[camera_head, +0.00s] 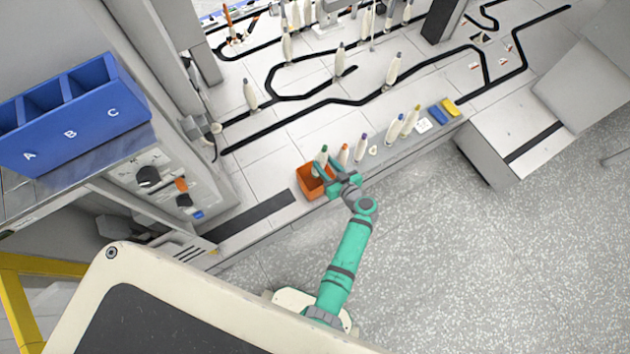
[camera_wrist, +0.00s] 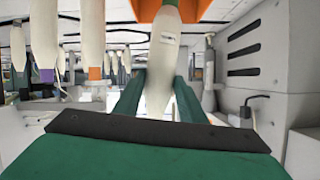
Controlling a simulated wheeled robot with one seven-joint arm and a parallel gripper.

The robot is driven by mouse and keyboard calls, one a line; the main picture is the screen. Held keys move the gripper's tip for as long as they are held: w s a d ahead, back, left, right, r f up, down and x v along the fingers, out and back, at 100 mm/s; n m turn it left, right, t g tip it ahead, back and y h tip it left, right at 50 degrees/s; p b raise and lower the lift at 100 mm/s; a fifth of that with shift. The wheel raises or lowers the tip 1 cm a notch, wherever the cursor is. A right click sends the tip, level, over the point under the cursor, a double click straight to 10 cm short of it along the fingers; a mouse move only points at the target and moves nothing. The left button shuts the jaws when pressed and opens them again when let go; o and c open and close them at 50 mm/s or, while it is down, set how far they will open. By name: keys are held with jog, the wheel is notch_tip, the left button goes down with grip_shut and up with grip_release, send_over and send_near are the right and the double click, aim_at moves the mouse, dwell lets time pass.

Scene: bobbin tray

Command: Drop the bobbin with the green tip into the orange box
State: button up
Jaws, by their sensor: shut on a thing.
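The bobbin with the green tip (camera_head: 321,156) is pale and roughly upright at the orange box. My gripper (camera_head: 327,170) is shut on it. The orange box (camera_head: 309,188) stands on the table's front edge. In the head view the bobbin's lower end overlaps the box's opening. In the wrist view orange box walls (camera_wrist: 208,10) show on both sides of that end. I cannot tell how deep it reaches.
To the right of the box stand an orange-tipped bobbin (camera_head: 343,155), a purple-tipped bobbin (camera_head: 360,148) and more bobbins. Yellow (camera_head: 450,107) and blue (camera_head: 437,114) blocks lie farther right. A blue bin (camera_head: 75,112) marked A, B, C is at the left.

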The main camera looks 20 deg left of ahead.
jog(key=shift+f, duration=2.2)
jog(key=o, duration=1.2)
jog(key=v, duration=1)
jog(key=shift+s+d+r, duration=0.15)
jog(key=shift+s+d, duration=0.05)
jog(key=shift+d, duration=0.1)
